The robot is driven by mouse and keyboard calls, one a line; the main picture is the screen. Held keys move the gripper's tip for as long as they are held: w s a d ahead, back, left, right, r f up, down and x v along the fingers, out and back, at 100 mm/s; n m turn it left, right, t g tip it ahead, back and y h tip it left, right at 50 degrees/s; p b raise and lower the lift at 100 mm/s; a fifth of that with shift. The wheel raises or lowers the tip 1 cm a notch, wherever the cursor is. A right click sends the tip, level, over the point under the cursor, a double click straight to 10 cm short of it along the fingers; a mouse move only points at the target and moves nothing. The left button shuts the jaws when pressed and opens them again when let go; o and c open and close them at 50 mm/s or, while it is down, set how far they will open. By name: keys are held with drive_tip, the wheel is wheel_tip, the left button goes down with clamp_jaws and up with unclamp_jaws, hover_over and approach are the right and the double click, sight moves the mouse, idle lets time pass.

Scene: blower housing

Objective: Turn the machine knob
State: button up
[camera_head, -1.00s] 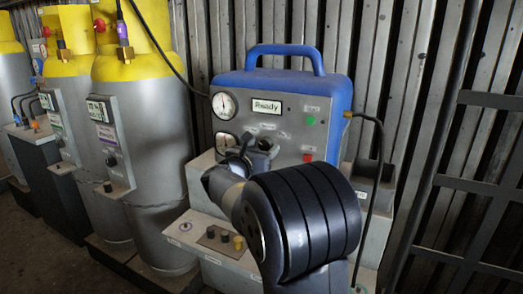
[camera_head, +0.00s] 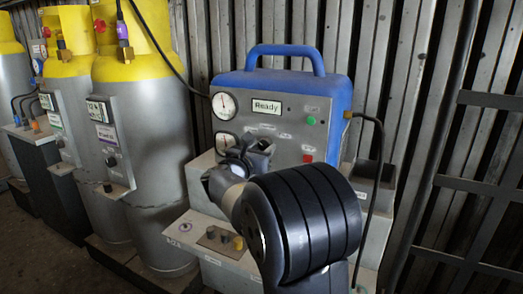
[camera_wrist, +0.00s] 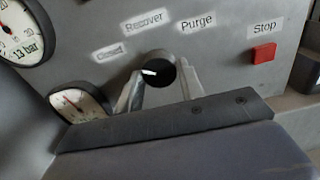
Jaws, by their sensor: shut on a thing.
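The machine (camera_head: 285,92) is a grey panel in a blue housing, and its screen reads "Ready". The round black machine knob (camera_wrist: 158,66) shows in the wrist view, with a white mark on its left side. Labels "Recover" and "Purge" are above it, and a blurred label is at its upper left. My gripper (camera_wrist: 160,82) has one finger on each side of the knob and is shut on it. In the head view my gripper (camera_head: 250,150) reaches the panel's lower middle and hides the knob.
A red Stop button (camera_wrist: 263,53) sits right of the knob, and a green button (camera_head: 311,120) is higher on the panel. Two gauges (camera_head: 224,104) are at the left. Yellow-topped cylinders (camera_head: 140,130) stand left. A black hose (camera_head: 380,160) hangs at the right.

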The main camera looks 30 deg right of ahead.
drive_tip(key=shift+f, duration=0.1)
drive_tip(key=shift+f+m+b, duration=0.15)
drive_tip(key=shift+m+b, duration=0.95)
drive_tip(key=shift+b, duration=0.05)
drive_tip(key=m+b, duration=0.3)
drive_tip(key=shift+m, duration=0.3)
drive_tip(key=m+b, duration=0.3)
drive_tip(key=shift+m+b, duration=1.05)
drive_tip(key=shift+m, duration=0.25)
drive_tip(key=shift+r, duration=0.25)
drive_tip(key=shift+w, duration=0.1)
drive_tip(key=o, duration=1)
